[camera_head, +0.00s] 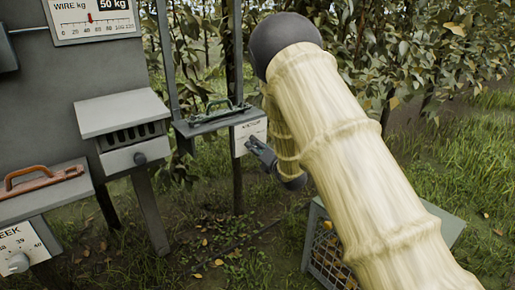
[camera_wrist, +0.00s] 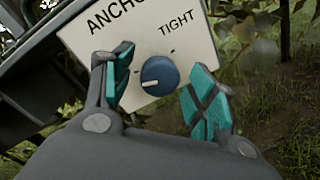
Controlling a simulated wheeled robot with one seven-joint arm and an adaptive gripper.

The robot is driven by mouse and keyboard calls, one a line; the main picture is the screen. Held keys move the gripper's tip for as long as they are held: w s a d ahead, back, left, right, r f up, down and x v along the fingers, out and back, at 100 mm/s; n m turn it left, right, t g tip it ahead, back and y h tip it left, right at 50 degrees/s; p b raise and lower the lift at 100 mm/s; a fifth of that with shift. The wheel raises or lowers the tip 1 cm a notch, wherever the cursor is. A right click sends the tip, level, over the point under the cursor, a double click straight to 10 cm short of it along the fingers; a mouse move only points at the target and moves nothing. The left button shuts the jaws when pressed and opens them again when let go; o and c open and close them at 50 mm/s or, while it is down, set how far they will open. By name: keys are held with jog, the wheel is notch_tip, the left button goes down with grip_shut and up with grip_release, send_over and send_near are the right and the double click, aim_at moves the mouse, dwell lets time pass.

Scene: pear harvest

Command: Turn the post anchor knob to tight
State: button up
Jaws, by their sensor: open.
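The post anchor knob (camera_wrist: 160,76) is a round blue dial with a white pointer mark on a white panel (camera_wrist: 188,42). In the wrist view its mark points to the left, away from the word TIGHT at the upper right. My gripper (camera_wrist: 162,92) is open, with one teal-padded finger to each side of the knob and clear space between pads and knob. In the head view the gripper (camera_head: 256,146) is in front of the white panel (camera_head: 247,134), and the knob is hidden there.
A grey board with a WIRE KG gauge (camera_head: 92,17) stands at the left. A grey box with a drawer (camera_head: 122,128) and a dial marked WEEK (camera_head: 19,262) are nearby. A crate (camera_head: 326,250) stands on the grass below my arm. Foliage fills the back.

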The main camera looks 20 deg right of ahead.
jog(key=shift+w, duration=0.15)
jog(key=c, duration=1)
jog(key=shift+c, duration=0.2)
